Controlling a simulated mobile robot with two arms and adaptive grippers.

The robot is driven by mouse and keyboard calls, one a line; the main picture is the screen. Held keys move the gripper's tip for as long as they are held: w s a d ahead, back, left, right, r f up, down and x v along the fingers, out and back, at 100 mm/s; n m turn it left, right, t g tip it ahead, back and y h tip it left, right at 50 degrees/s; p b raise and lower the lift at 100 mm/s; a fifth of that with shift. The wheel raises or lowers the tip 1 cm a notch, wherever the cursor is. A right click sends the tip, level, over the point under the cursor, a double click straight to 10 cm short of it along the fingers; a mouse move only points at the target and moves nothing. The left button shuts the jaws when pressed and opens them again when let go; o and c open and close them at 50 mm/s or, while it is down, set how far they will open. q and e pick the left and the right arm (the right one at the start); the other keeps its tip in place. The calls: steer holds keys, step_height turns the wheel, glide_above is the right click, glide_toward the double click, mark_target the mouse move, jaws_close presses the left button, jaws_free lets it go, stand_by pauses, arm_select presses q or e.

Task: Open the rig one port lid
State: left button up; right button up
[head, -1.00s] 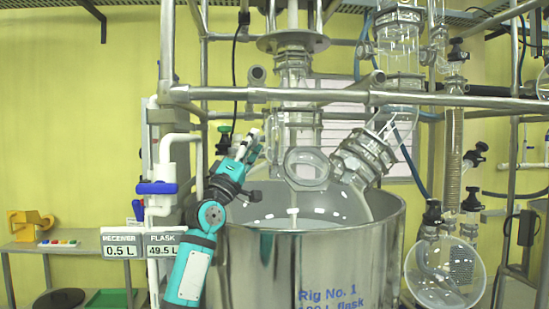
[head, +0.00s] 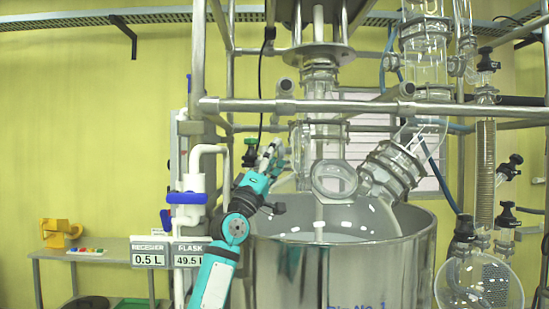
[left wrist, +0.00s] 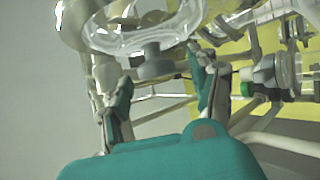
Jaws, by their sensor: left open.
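The rig one port (head: 334,181) is a round, clear glass flange on the front of the flask, above the steel vessel marked Rig No. 1. I cannot clearly tell its lid from the port in the head view. My left gripper (head: 270,157) is open and empty, to the left of the port and slightly higher. In the left wrist view, a round glass rim (left wrist: 150,35) with a grey knob-like part (left wrist: 152,62) hangs at the top. The gripper (left wrist: 163,88) has one finger on each side below that part, with no clear contact. My right gripper is out of view.
Steel frame bars (head: 370,107) cross above the port. A white pipe with a blue-handled valve (head: 187,197) and two readout signs stand left of my arm. The steel vessel (head: 345,265) lies below. A side table (head: 100,256) is far left.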

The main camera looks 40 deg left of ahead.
arm_select(q)
steer(key=a+v, duration=0.1)
steer(key=v, duration=1.1)
steer(key=shift+d, duration=0.5)
steer(key=shift+f, duration=0.1)
